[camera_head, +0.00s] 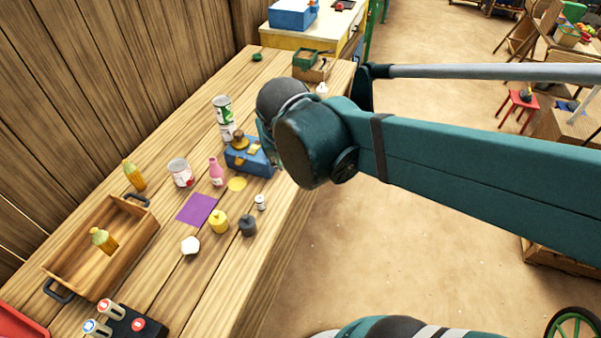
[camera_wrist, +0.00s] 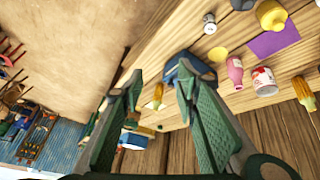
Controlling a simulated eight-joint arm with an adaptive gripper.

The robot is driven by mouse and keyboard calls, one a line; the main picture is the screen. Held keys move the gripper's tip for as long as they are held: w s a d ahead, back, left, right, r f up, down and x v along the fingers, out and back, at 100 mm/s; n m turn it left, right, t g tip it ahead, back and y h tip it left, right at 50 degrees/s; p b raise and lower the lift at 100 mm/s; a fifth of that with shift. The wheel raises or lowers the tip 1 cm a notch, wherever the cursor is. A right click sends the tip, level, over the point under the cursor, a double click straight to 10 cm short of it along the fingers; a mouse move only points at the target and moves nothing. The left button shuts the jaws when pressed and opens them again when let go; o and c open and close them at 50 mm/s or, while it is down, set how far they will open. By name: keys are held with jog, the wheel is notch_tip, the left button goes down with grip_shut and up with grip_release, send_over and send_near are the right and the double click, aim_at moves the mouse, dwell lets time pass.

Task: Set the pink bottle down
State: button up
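The pink bottle (camera_head: 216,174) stands upright on the wooden table, between a white and red can (camera_head: 180,173) and a blue box-like thing (camera_head: 255,163). It also shows in the wrist view (camera_wrist: 235,72), to the right of my fingers. My gripper (camera_wrist: 158,88) is open in the wrist view, with its two green fingers wide apart and apart from the bottle. A small yellow thing shows in the gap between the fingers, seemingly beyond them. In the head view my arm hides the fingers.
A purple square (camera_head: 196,209) and a yellow disc (camera_head: 237,184) lie near the bottle. Yellow (camera_head: 219,222) and dark (camera_head: 247,226) weight-like pieces stand in front. A wooden tray (camera_head: 84,276) is at the left. Green-labelled cans (camera_head: 222,110) stand behind the blue thing.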

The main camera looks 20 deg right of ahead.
jog(key=s+n+t+y, duration=0.1)
jog(key=s+n+y, duration=0.1)
jog(key=s, duration=0.6)
jog(key=shift+a+r+t+y, duration=0.25)
jog(key=shift+a+t+y, duration=0.05)
jog(key=shift+a+t, duration=0.1)
